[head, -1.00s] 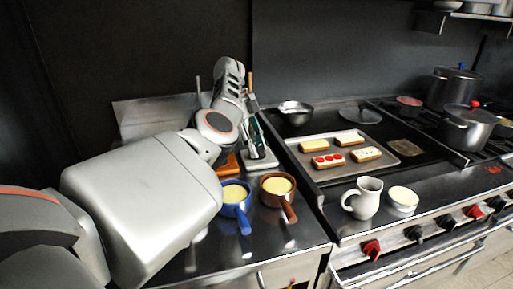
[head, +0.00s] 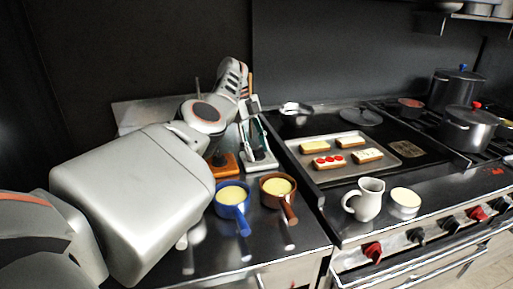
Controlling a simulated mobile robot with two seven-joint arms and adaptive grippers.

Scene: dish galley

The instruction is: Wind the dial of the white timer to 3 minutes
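A white device (head: 262,163) with a slanted dark green face stands at the back of the left counter. It may be the white timer; its dial and any marks are too small to make out. An orange device (head: 226,166) of similar shape stands just left of it, partly behind my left arm. My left gripper (head: 251,104) is above and behind the white device, seemingly apart from it. It is small and partly hidden by its own wrist, so its finger opening is unclear. My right gripper is not in view.
A blue pan (head: 233,210) and a brown pan (head: 285,203) of yellow food stand in front of the devices. A tray (head: 320,180) of topped toasts, a white jug (head: 368,203) and a small bowl (head: 404,208) are to the right. Pots (head: 468,133) stand far right.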

